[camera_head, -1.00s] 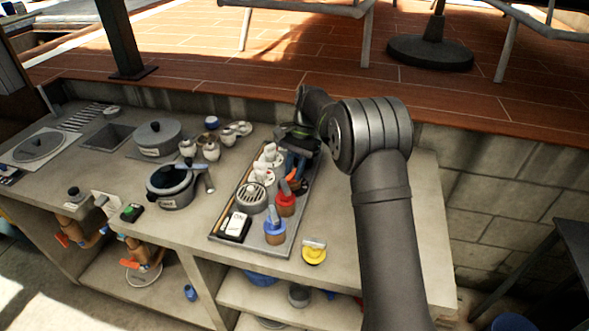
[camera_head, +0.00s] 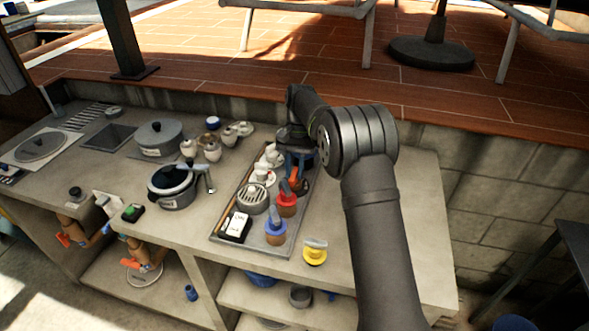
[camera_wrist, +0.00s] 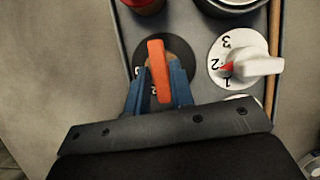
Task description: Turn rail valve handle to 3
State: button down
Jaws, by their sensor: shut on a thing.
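An orange valve handle (camera_wrist: 158,68) stands over a dark round dial (camera_wrist: 180,46) in the wrist view. White marks show at the dial's left side, partly covered by the handle and fingers, and I cannot read them surely. The handle's long side runs nearly up and down in this view, tilted a little. My gripper (camera_wrist: 160,84) has blue fingers on both sides of the handle and is shut on it. In the head view, the orange handle (camera_head: 293,174) shows small at the far part of the tray, with my gripper (camera_head: 297,160) above it, largely hidden by my wrist.
A white knob (camera_wrist: 258,67) with a red pointer sits close on the right, on a numbered white dial (camera_wrist: 233,42).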

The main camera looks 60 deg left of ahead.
jog(key=c, duration=1.4)
grip_release()
jog(key=shift+r, duration=0.1)
jog(key=v, duration=0.7)
jog(key=shift+w+r, duration=0.1)
jog(key=shift+x, duration=3.75)
jog(key=shift+r, duration=0.1)
